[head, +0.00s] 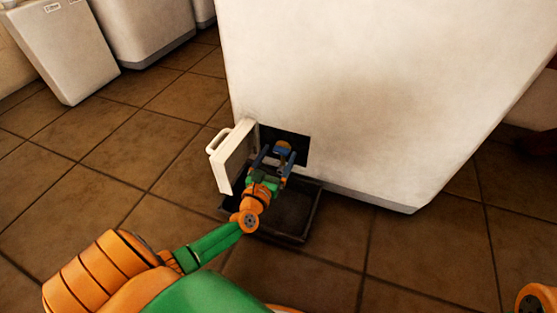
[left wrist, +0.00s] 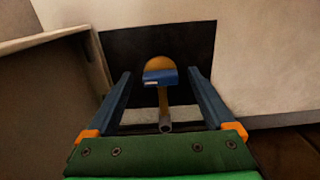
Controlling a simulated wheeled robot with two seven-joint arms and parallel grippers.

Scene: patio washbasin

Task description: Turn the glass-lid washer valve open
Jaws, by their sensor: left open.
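The washer (head: 380,90) is a large white cabinet with a small dark opening low on its front. The opening's hatch door (head: 234,158) is swung out to the left. Inside the opening is the valve (left wrist: 160,77), with a blue handle on a brass-coloured body and a grey spout below. The valve also shows in the head view (head: 283,147). My left gripper (head: 272,156) is at the opening, with its fingers apart. In the left wrist view my left gripper (left wrist: 160,88) has one finger on each side of the valve, with visible gaps. No lid shows.
A dark shallow tray (head: 312,212) lies on the tiled floor below the opening. The open hatch door stands close to the left of my left gripper. Other white appliances (head: 66,50) stand at the upper left. The floor at left is clear.

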